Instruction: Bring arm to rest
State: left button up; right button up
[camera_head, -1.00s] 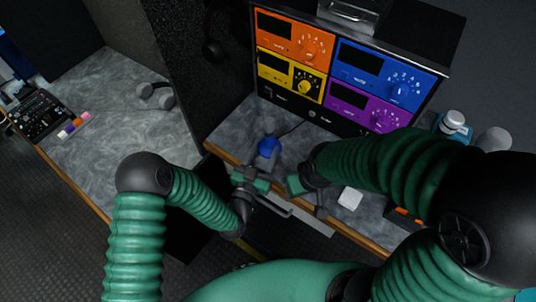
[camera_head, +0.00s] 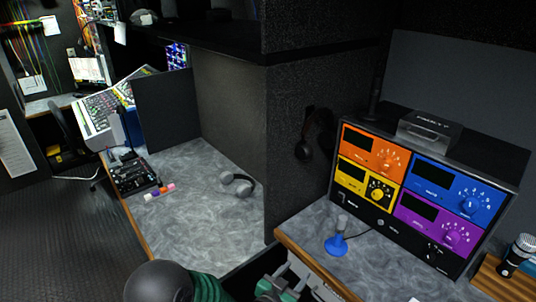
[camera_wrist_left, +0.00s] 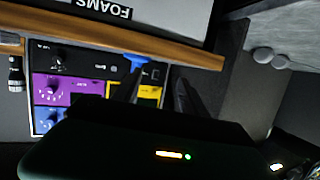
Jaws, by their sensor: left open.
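My left arm comes in at the bottom of the head view, with its dark joint and green forearm. My left gripper (camera_head: 280,288) is at the bottom edge, in front of the desk edge, partly cut off. In the left wrist view its two dark fingers (camera_wrist_left: 158,90) stand apart with nothing seen between them. My right arm and gripper are not in view.
A blue microphone stand (camera_head: 337,245) stands on the desk before the rack of coloured panels (camera_head: 420,195). Headphones (camera_head: 238,185) lie on the left desk (camera_head: 200,215). A microphone (camera_head: 517,254) is at far right. A dark partition (camera_head: 290,150) rises between the desks.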

pick_arm(q)
jog(key=s+a+r+n+g+y, duration=0.1)
jog(key=s+a+n+g+y, duration=0.2)
jog(key=a, duration=0.8)
jog(key=s+a+r+n+g+y, duration=0.15)
jog(key=s+a+y, duration=0.35)
jog(key=a, duration=0.5)
jog(key=s+a+n+g, duration=0.3)
jog(key=s+a+g, duration=0.2)
jog(key=s+a, duration=0.4)
jog(key=s, duration=0.5)
jog(key=shift+s+r+y, duration=0.2)
jog(key=shift+s+y, duration=0.1)
jog(key=shift+s, duration=0.1)
